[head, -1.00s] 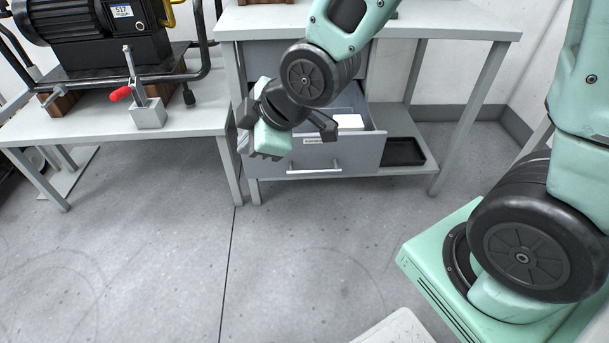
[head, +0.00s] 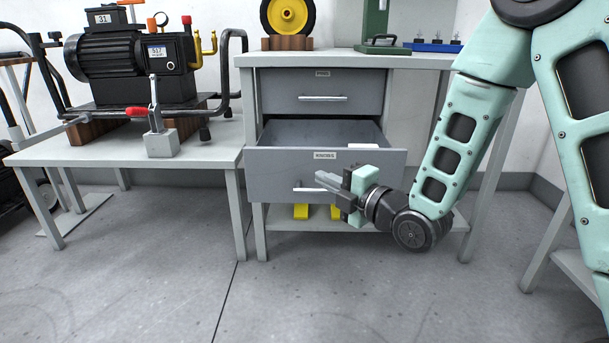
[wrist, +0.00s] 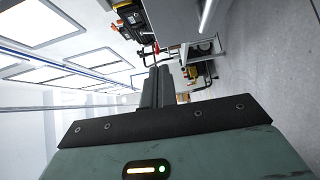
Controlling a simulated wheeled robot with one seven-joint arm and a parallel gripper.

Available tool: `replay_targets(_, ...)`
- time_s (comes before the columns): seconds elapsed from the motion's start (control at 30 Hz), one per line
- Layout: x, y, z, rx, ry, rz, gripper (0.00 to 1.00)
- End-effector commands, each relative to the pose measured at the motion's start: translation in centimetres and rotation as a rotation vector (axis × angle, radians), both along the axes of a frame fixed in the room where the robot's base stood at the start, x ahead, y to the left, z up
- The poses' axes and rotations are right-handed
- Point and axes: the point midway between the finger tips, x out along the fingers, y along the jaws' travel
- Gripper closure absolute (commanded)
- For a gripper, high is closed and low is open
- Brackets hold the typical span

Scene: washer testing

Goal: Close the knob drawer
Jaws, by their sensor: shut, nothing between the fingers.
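The open drawer (head: 280,178) is the lower grey drawer of the workbench, with a small label and a bar handle. It is pulled out, and a white item shows inside at its right. The label is too small to read surely. My gripper (head: 322,180) is in front of the drawer face, right of its middle, pointing left across it near the handle. Its fingers are shut and empty; whether they touch the drawer is unclear. In the wrist view the shut fingers (wrist: 157,88) point away, with a grey panel and bright bar (wrist: 207,14) at upper right.
The upper drawer (head: 322,93) is shut. A wheel (head: 289,15), a green stand and a blue tray stand on the workbench top. Yellow items show on the shelf below the drawer. A side table with a motor (head: 118,70) stands left. Floor in front is clear.

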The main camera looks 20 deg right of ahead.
Motion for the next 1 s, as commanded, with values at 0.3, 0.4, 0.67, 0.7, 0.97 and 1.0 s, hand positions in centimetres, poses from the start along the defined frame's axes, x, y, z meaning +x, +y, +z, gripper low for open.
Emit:
replay_targets(0.3, 4.0, 2.1, -0.1, 0.001, -0.004, 0.001, 1.00)
replay_targets(0.4, 5.9, 3.1, -0.2, 0.001, -0.004, 0.001, 1.00)
replay_targets(0.67, 10.4, 3.9, -0.2, 0.001, -0.002, -0.004, 1.00)
replay_targets(0.7, 10.9, 3.8, -0.1, 0.000, -0.003, -0.003, 1.00)
replay_targets(0.97, 12.5, 3.3, 0.1, 0.001, 0.000, 0.000, 1.00)
replay_targets(1.0, 12.6, 3.3, 0.1, 0.000, -0.001, 0.000, 1.00)
